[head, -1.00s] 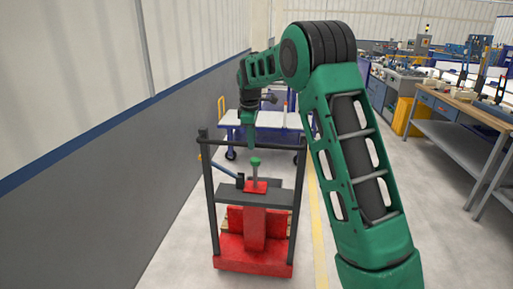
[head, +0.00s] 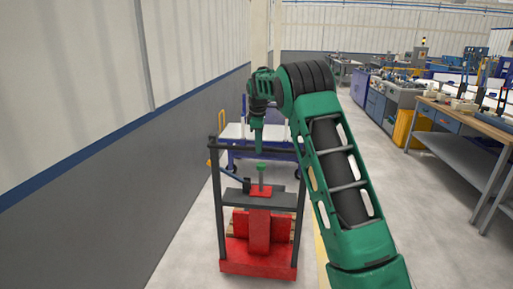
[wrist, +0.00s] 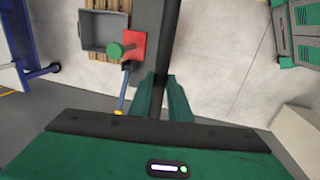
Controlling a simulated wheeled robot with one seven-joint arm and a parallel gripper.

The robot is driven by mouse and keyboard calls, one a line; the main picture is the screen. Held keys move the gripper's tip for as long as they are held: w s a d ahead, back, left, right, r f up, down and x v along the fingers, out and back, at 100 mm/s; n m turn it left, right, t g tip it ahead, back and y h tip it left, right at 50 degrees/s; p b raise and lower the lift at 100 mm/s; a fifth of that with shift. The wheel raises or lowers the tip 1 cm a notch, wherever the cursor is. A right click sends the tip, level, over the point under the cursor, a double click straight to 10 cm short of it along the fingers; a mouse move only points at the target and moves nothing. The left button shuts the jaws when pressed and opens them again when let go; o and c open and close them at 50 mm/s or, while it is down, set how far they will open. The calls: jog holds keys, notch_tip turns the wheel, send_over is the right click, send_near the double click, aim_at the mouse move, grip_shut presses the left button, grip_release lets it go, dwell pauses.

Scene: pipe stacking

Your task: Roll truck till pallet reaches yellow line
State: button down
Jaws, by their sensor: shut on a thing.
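The red truck (head: 258,262) stands on the floor left of centre in the head view, with a dark upright frame and a green-knobbed lever. My gripper (head: 258,148) is at the frame's top bar (head: 284,150). In the wrist view my gripper (wrist: 166,98) is shut on this dark bar (wrist: 168,45), its green fingers on either side. A wooden pallet (wrist: 105,72) shows in part beyond the truck's grey box; in the head view the truck mostly hides it. A yellow line (head: 321,262) on the floor runs right of the truck, partly hidden by my arm.
A grey wall (head: 130,200) runs along the left. A blue cart (head: 236,132) with a white top stands beyond the truck. Workbenches (head: 465,125) and a yellow bin (head: 408,125) line the right side. Bare floor (head: 425,220) lies between my arm and the benches.

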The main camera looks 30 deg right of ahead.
jog(key=shift+w+a+r, duration=0.15)
jog(key=shift+w+r, duration=0.05)
jog(key=shift+w, duration=0.2)
jog(key=c, duration=1.6)
grip_release()
jog(key=shift+w+f, duration=0.1)
jog(key=shift+f, duration=0.05)
jog(key=shift+c, duration=0.2)
jog(key=shift+d, duration=0.2)
jog(key=shift+s, duration=0.2)
notch_tip(320, 180, up, 10)
jog(key=s+a, duration=0.1)
jog(key=shift+s+r, duration=0.25)
jog(key=shift+s, duration=0.05)
